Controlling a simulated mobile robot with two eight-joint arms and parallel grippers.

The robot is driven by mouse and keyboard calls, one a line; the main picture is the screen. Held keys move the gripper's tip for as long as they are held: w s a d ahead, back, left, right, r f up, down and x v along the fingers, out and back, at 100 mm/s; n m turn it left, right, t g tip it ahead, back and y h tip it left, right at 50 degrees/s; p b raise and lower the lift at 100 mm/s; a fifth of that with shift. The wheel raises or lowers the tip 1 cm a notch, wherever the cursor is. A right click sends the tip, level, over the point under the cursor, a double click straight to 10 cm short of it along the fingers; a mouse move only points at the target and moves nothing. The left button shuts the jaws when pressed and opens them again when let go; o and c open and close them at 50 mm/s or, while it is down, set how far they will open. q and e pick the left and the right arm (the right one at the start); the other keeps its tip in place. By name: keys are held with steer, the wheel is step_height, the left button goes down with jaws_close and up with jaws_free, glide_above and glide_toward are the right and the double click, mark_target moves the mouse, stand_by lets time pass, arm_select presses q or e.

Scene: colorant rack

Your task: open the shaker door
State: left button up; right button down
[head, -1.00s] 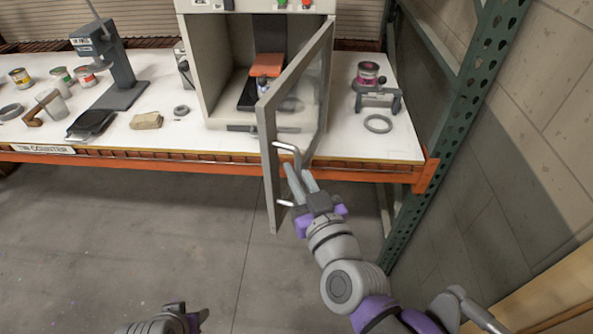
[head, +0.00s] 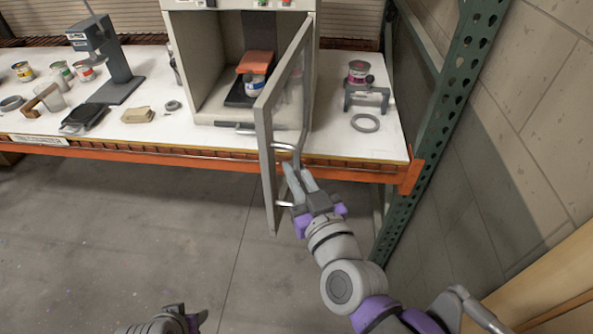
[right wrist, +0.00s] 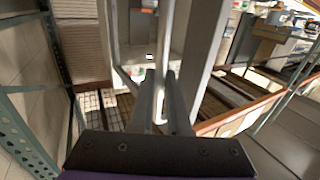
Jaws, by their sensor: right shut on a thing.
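The shaker (head: 197,70) is a pale box on the counter, its front open. Its framed glass door (head: 267,150) stands swung out toward me, past the counter's front edge. A metal bar handle (head: 284,147) is on the door's outer face. My right gripper (head: 297,176) is shut on the handle; in the right wrist view its fingers (right wrist: 164,90) reach up to the bar. Inside the shaker a small can (head: 254,85) sits under an orange clamp plate (head: 256,63). My left gripper (head: 188,312) is low in the head view, empty-looking, its fingers hard to make out.
On the counter (head: 370,144) right of the shaker are a pink-labelled can (head: 357,73), a grey stand (head: 368,97) and a ring (head: 365,123). A green rack post (head: 440,120) and block wall (head: 530,120) stand right of my right arm. Floor below the counter is clear.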

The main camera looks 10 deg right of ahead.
arm_select(q)
steer(key=shift+d, duration=0.2)
arm_select(e)
steer(key=shift+s+d+f, duration=0.1)
steer(key=shift+d, duration=0.15)
steer(key=c, duration=0.9)
jaws_free()
arm_select(q)
steer(key=shift+s, duration=0.15)
